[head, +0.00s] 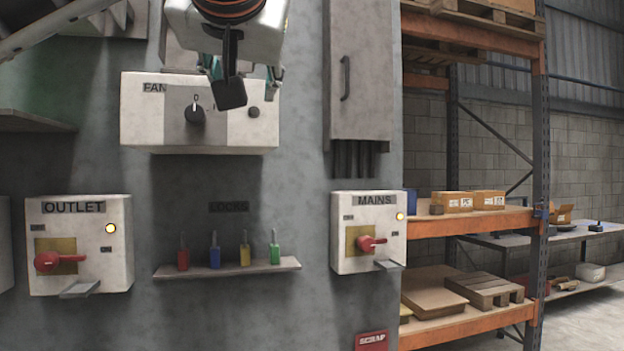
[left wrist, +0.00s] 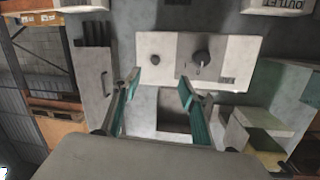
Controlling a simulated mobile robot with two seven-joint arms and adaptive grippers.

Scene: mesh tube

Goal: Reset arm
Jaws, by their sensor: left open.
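My left gripper (head: 244,76) hangs at the top middle of the head view, in front of the upper part of the FAN box (head: 150,122). Its teal fingers are spread, with a dark block-like part (head: 230,94) low at its front. In the left wrist view the two fingers (left wrist: 157,82) stand apart with nothing held between them. The FAN box also shows there (left wrist: 230,68), upside down, beyond the fingertips. Its black knob (head: 195,113) is clear of the fingers. My right gripper is not in view.
Below are the OUTLET box (head: 112,265) with its red handle (head: 58,262), a LOCKS shelf (head: 225,268) with several coloured padlocks, and the MAINS box (head: 343,222) with a red handle (head: 370,243). Both boxes' lamps are lit. Orange racking (head: 480,221) stands right.

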